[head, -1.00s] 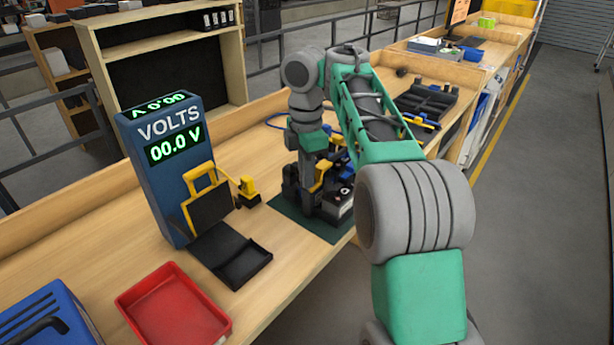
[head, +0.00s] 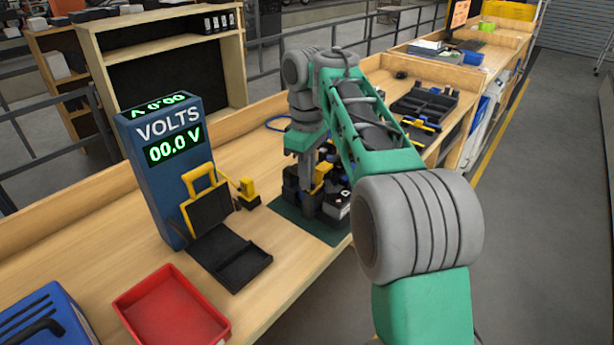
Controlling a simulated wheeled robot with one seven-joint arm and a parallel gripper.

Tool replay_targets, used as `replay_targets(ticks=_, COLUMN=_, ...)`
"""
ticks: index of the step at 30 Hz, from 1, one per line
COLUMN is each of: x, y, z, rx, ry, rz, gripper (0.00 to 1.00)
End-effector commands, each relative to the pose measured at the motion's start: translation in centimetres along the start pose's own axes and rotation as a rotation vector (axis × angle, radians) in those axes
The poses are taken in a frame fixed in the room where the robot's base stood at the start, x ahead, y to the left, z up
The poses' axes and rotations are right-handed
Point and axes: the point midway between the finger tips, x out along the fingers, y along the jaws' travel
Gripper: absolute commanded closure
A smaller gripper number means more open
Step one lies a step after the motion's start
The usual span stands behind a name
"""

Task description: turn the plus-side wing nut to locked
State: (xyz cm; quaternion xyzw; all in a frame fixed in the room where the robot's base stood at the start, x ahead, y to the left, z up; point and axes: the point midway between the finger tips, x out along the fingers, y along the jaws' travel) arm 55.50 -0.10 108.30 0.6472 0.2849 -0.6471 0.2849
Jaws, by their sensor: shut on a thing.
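A dark battery-like unit (head: 341,204) with black blocks and a white label stands on a dark green mat (head: 297,222) on the bench. A yellow part (head: 322,174) shows on it. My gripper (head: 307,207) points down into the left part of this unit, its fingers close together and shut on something. The plus-side wing nut itself is too small and too covered by my gripper and arm to make out, so its angle cannot be told. My arm also hides the back of the unit.
A red tray (head: 172,308) lies in front. A black organiser (head: 424,101) lies behind. Bare bench separates them.

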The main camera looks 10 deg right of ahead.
Motion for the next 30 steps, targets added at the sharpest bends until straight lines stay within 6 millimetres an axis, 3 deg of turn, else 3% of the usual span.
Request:
replay_targets(ticks=12, x=0.06, y=0.06, z=0.0, rx=0.193, ry=-0.001, rz=-0.001, gripper=1.0)
replay_targets(ticks=28, x=0.05, y=0.07, z=0.0, rx=0.216, ry=-0.001, rz=-0.001, gripper=1.0)
replay_targets(ticks=30, x=0.05, y=0.08, z=0.0, rx=0.216, ry=-0.001, rz=-0.001, gripper=0.89)
